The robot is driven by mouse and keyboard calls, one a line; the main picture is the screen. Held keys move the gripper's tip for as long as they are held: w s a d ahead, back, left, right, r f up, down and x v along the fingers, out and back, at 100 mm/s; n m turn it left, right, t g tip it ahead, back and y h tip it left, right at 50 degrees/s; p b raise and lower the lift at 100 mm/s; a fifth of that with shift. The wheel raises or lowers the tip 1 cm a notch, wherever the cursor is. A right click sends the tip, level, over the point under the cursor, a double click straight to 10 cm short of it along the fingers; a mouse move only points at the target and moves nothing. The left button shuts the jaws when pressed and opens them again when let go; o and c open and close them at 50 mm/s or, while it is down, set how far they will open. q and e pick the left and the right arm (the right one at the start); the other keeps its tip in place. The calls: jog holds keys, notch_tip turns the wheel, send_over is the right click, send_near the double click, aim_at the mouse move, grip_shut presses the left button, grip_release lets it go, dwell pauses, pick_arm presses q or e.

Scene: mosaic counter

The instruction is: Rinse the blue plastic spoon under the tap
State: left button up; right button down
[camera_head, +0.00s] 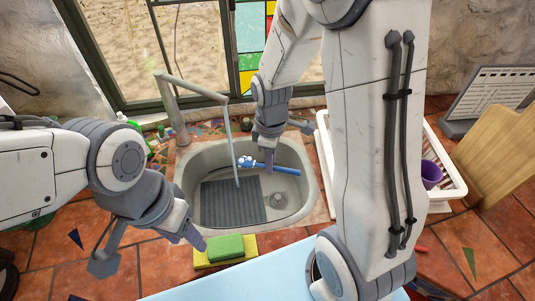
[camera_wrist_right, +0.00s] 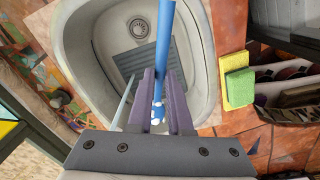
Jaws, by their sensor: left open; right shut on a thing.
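The blue plastic spoon (camera_head: 285,170) is held over the sink basin (camera_head: 303,200) by my right gripper (camera_head: 268,163), which is shut on its handle. The handle also shows in the right wrist view (camera_wrist_right: 165,35), between the fingers. The spoon's head end, with white patches on it, points left towards the tap. The tap (camera_head: 195,88) stands at the back left of the sink. A thin grey line drops from its spout into the basin close to the spoon's head; I cannot tell whether they touch. My left gripper (camera_head: 148,248) is open and empty, left of the sink.
A grey ribbed mat (camera_head: 230,205) lies in the basin beside the drain (camera_head: 278,200). A green sponge (camera_head: 226,247) on a yellow sponge (camera_head: 212,262) sits at the front rim. A white rack (camera_head: 450,185) with a purple cup (camera_head: 431,174) stands to the right.

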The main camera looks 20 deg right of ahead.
jog(key=w+a+f+b, duration=0.1)
jog(key=w+f, duration=0.2)
jog(key=w, duration=0.4)
jog(key=shift+w+b, duration=0.2)
jog(key=shift+b, duration=0.2)
jog(key=shift+a+r, duration=0.1)
jog(key=w, duration=0.1)
jog(key=w+p, duration=0.1)
jog(key=w, duration=0.2)
jog(key=shift+w+a, duration=0.3)
jog(key=shift+a, duration=0.1)
jog(key=shift+d, duration=0.1)
jog(key=shift+d+p, duration=0.4)
jog(key=shift+d, duration=0.1)
jog(key=shift+w, duration=0.1)
